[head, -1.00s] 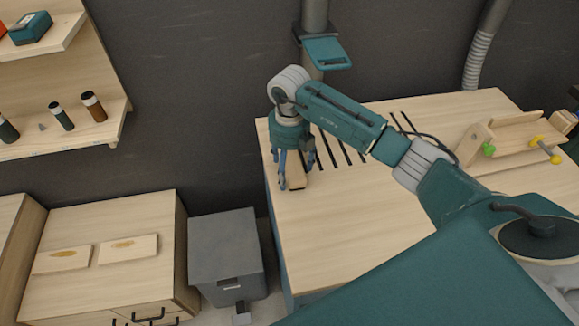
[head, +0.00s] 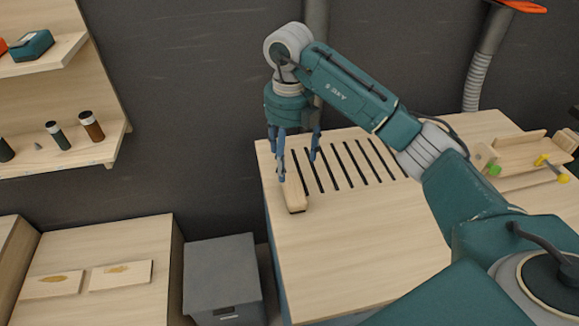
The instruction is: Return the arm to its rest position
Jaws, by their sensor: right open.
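My right arm reaches in from the right over the wooden workbench (head: 350,240). My right gripper (head: 298,165) points down near the bench's left back edge, with its two blue fingers apart. A small wooden block with a dark end (head: 292,192) lies on the bench below the fingers, and one finger overlaps it in the picture. The gripper is open and does not clasp the block. Whether a fingertip still touches it I cannot tell. My left gripper is not in view.
Dark slots (head: 345,165) run across the back of the bench. A wooden fixture with green and yellow knobs (head: 540,160) stands at the right. A shelf (head: 60,165) with bottles, a wooden cabinet (head: 135,250) and a grey bin (head: 222,275) are at the left. The bench's front is clear.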

